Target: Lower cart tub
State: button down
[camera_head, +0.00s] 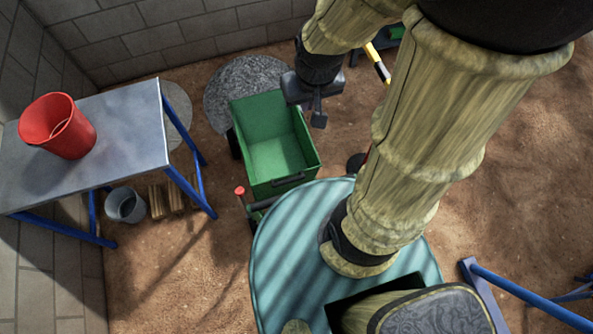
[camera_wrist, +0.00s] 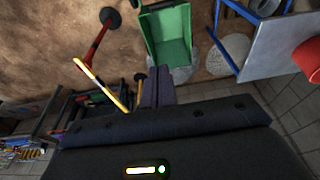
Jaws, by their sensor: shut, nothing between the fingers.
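The green cart tub (camera_head: 250,112) stands on the dirt floor in the middle of the head view, its open top facing up and its inside empty. A black handle (camera_head: 288,181) is on its near wall. I cannot tell whether the tub is level or tilted. A lever with a red knob (camera_head: 240,191) stands at the cart's near left. My gripper (camera_head: 318,121) is shut and empty, above the tub's right edge and apart from it. In the wrist view the tub (camera_wrist: 168,48) lies beyond the shut fingers (camera_wrist: 156,92).
A metal table (camera_head: 125,115) with blue legs and a red bucket (camera_head: 62,126) stands at left. A grey bucket (camera_head: 125,205) is beneath it. A gravel heap (camera_head: 235,82) lies behind the tub. A yellow-black bar (camera_wrist: 90,72) and red post (camera_wrist: 100,38) show in the wrist view.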

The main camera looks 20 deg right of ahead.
jog(key=w+f+b, duration=0.5)
jog(key=f+b, duration=0.5)
jog(key=f, duration=0.8)
jog(key=w+f+g+b, duration=0.1)
jog(key=w+f+b, duration=0.4)
jog(key=f+b, duration=0.5)
jog(key=w+f+b, duration=0.5)
jog(key=f+b, duration=0.5)
jog(key=f, duration=1.6)
jog(key=shift+w+f, duration=0.3)
notch_tip(320, 180, down, 13)
jog(key=s+b, duration=0.1)
jog(key=b, duration=0.2)
jog(key=shift+s, duration=0.35)
jog(key=shift+a+f, duration=0.1)
